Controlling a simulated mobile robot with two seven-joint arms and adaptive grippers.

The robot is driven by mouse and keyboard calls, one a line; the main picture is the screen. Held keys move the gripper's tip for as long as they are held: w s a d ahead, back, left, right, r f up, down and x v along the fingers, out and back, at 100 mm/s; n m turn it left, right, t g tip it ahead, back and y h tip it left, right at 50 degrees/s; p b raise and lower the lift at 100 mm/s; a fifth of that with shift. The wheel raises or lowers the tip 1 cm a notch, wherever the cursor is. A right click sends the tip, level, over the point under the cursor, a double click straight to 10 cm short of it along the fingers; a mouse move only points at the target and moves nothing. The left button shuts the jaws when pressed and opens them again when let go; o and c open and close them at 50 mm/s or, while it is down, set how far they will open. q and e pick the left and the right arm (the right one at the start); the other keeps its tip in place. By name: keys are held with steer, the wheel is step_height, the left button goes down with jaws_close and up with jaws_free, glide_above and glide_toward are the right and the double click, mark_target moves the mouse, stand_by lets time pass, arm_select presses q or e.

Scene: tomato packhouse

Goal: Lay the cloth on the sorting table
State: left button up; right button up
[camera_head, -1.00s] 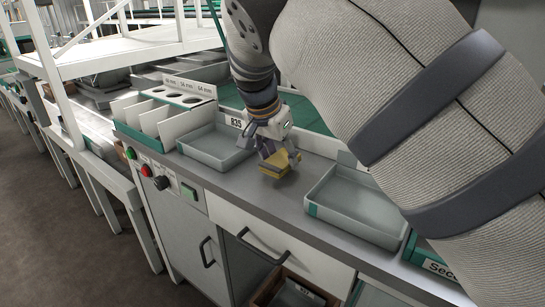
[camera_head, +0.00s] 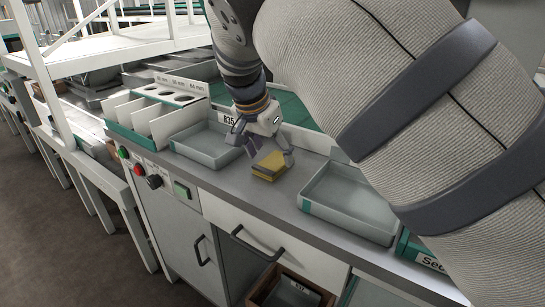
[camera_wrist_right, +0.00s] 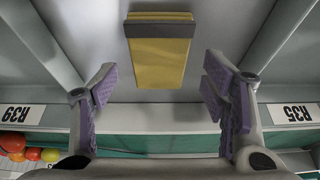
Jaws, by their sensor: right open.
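The cloth (camera_head: 268,167) is a folded yellow pad with a dark grey band. It lies flat on the grey top of the sorting table (camera_head: 248,186), between two grey trays. The cloth also shows at the top middle of the right wrist view (camera_wrist_right: 158,62). My right gripper (camera_head: 270,152) is open just behind the cloth. In the right wrist view its purple-padded fingers (camera_wrist_right: 160,82) stand wide apart, with the cloth beyond them and clear of both pads. My left gripper is not in view.
One grey tray (camera_head: 207,158) stands left of the cloth and another (camera_head: 350,218) right of it. A white divided holder (camera_head: 150,117) is at the far left. Buttons and a knob (camera_head: 154,182) line the front edge. Red and orange tomatoes (camera_wrist_right: 14,143) show at lower left in the wrist view.

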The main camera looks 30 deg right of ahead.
steer(key=v, duration=1)
